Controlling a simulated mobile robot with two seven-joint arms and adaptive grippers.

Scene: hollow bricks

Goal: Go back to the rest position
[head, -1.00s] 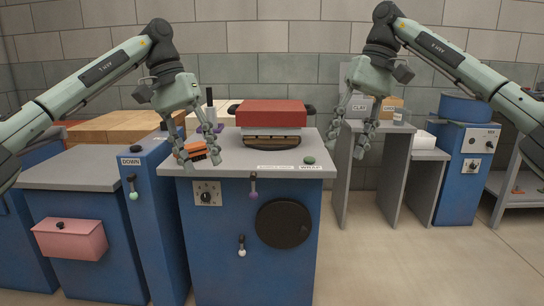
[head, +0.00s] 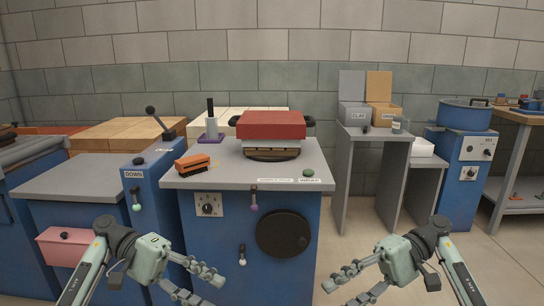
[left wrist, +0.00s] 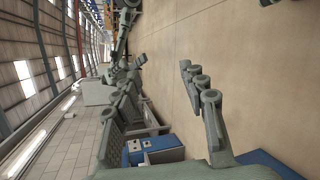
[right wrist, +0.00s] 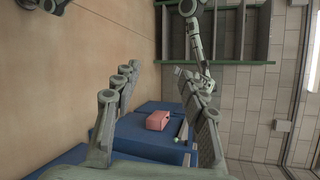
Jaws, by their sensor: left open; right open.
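My left gripper (head: 215,286) is low at the front left in the head view, pointing right, with its fingers apart and empty. My right gripper (head: 348,290) is low at the front right, pointing left, also spread and empty. The right wrist view shows the right gripper's fingers (right wrist: 165,105) apart, with nothing held.
On the cabinet top are a red-topped mould (head: 271,125), an orange tool (head: 193,163) and a green lump (head: 308,173). A pink box (head: 66,246) is on the lower left unit. A grey stand (head: 372,150), with CLAY box (head: 355,115), and a blue pot (head: 464,115) are at right.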

